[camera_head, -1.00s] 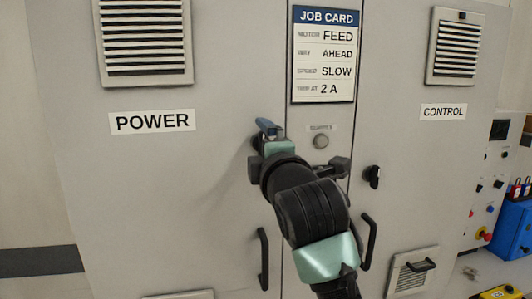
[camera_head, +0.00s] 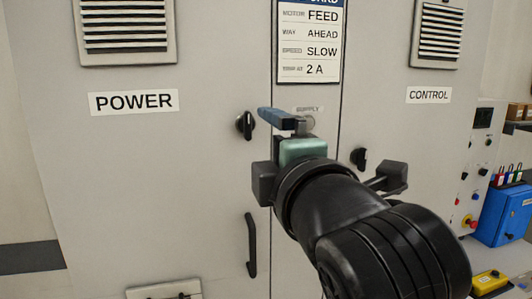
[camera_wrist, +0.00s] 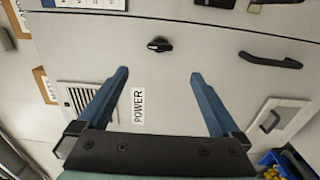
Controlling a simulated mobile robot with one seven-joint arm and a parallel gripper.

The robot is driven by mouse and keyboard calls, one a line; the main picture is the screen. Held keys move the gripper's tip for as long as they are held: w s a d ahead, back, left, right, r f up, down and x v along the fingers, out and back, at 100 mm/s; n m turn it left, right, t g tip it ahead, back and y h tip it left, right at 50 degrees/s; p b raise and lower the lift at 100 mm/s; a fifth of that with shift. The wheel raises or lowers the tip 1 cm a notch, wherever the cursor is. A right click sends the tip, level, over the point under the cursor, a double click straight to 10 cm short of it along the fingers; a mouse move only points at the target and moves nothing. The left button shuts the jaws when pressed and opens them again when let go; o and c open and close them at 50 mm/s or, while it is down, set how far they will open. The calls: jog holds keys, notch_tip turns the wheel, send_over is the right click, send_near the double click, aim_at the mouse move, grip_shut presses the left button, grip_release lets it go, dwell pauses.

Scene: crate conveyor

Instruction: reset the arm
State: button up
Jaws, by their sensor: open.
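My gripper (camera_wrist: 159,76) is open, with its two blue fingers well apart and nothing between them in the wrist view. In the head view my gripper (camera_head: 272,118) is held in front of the grey cabinet (camera_head: 130,190), near the seam between its doors, and partly covers the SUPPLY spot. Its black wrist and arm come in from the lower right. In the wrist view the cabinet looks turned on its side, and a black knob (camera_wrist: 159,44) lies beyond the fingers. A gap to the cabinet seems to show, but its size is hard to tell.
The POWER door has a black knob (camera_head: 245,124) and a handle (camera_head: 251,246). Another knob (camera_head: 359,158) is right of the seam. A job card (camera_head: 309,42) hangs above.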

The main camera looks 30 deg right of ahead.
dwell(0.4)
jog(key=s+a+r+m+t+y, duration=0.1)
jog(key=s+a+r+m+t, duration=0.2)
jog(key=a, duration=0.4)
jog(key=s+a+r+m+t+y+p, duration=0.1)
jog(key=s+a+r+m+t+y, duration=0.1)
jog(key=a+r+m, duration=0.4)
jog(key=s+a+r+m+t+y, duration=0.1)
jog(key=s+a+r+m+t, duration=0.3)
jog(key=a+r+m+t, duration=0.1)
jog(key=a+m, duration=0.1)
jog(key=a, duration=0.1)
jog(key=shift+a+p, duration=0.35)
jog(key=shift+p, duration=0.05)
